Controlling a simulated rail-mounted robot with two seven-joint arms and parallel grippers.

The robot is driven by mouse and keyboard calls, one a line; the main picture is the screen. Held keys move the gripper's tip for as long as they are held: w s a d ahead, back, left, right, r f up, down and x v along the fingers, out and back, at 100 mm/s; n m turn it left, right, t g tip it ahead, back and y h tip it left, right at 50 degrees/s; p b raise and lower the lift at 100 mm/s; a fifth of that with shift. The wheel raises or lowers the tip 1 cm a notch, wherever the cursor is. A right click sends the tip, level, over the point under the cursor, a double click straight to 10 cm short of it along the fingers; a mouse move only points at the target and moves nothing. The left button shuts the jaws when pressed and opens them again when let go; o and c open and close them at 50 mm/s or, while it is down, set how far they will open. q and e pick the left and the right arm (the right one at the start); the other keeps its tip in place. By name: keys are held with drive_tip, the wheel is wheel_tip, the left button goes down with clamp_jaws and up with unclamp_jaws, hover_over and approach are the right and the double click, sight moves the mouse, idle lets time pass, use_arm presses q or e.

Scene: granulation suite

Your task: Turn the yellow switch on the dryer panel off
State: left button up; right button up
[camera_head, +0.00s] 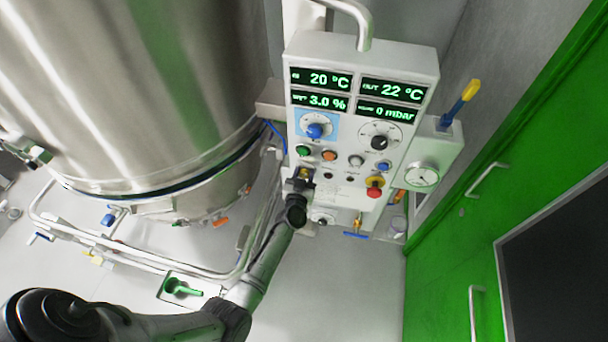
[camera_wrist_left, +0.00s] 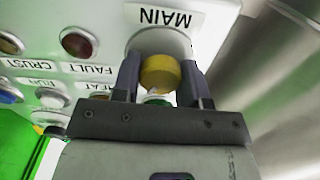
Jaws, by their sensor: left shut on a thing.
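The dryer panel (camera_head: 340,122) is a white box with green displays, knobs and buttons. The yellow switch (camera_wrist_left: 160,74) sits under a label reading MAIN in the left wrist view, which shows the panel upside down. My left gripper (camera_wrist_left: 158,80) has one finger on each side of the yellow switch and is shut on it. In the head view my left gripper (camera_head: 300,180) is at the panel's lower left and mostly covers the switch. The switch's exact angle is hard to tell. My right gripper is in neither view.
A red emergency button (camera_head: 375,188) on a yellow base is to the right on the panel. A large steel vessel (camera_head: 130,90) stands to the left with pipes below it. A green door (camera_head: 480,190) is at the right.

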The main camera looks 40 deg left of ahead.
use_arm(q)
drive_tip(key=shift+c, duration=0.3)
drive_tip(key=shift+n, duration=1.3)
drive_tip(key=n, duration=0.3)
drive_tip(key=shift+n, duration=0.3)
drive_tip(key=n, duration=0.4)
drive_tip(key=shift+b, duration=0.35)
drive_tip(key=shift+n, duration=0.8)
